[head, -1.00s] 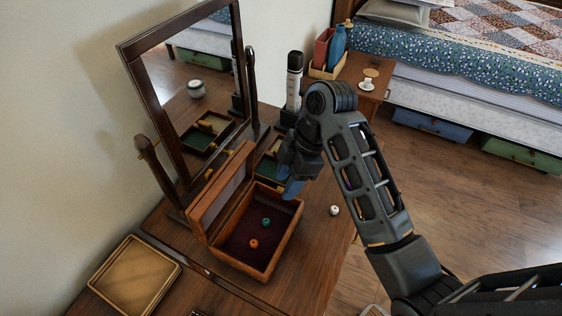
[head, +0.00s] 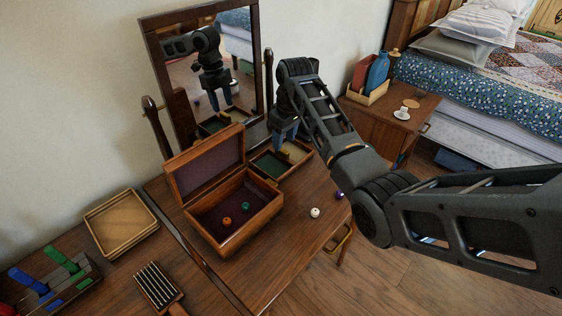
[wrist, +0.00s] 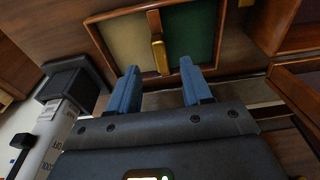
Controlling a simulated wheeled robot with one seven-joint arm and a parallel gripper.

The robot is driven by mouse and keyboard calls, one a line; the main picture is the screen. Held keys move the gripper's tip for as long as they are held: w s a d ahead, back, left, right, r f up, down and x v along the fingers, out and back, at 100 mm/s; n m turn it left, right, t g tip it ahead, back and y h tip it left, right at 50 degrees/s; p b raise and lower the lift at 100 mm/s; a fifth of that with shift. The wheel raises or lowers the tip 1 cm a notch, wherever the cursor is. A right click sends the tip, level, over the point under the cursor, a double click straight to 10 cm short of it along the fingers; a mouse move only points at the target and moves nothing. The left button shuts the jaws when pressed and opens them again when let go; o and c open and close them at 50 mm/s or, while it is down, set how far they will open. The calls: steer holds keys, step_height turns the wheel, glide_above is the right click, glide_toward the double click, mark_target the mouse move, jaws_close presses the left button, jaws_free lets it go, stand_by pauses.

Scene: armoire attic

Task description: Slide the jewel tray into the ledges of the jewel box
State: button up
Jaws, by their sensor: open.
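The jewel tray (head: 268,164) lies on the dresser top behind and right of the jewel box, with a green and a cream compartment. My gripper (head: 285,143) is over the tray's far side, fingers down. In the wrist view its blue fingertips (wrist: 157,66) are apart and empty, one toward either side of the handle.
A mirror (head: 209,70) stands behind the box. A white bead (head: 315,212) and a purple bead (head: 339,195) lie right of it. A wooden tray (head: 116,240), a brush (head: 158,287) and an organizer (head: 60,293) are at left.

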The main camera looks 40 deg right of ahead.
mark_target(282, 151)
steer(key=f, duration=0.5)
steer(key=shift+w+f, duration=0.35)
steer(key=shift+c, duration=0.3)
jaws_close()
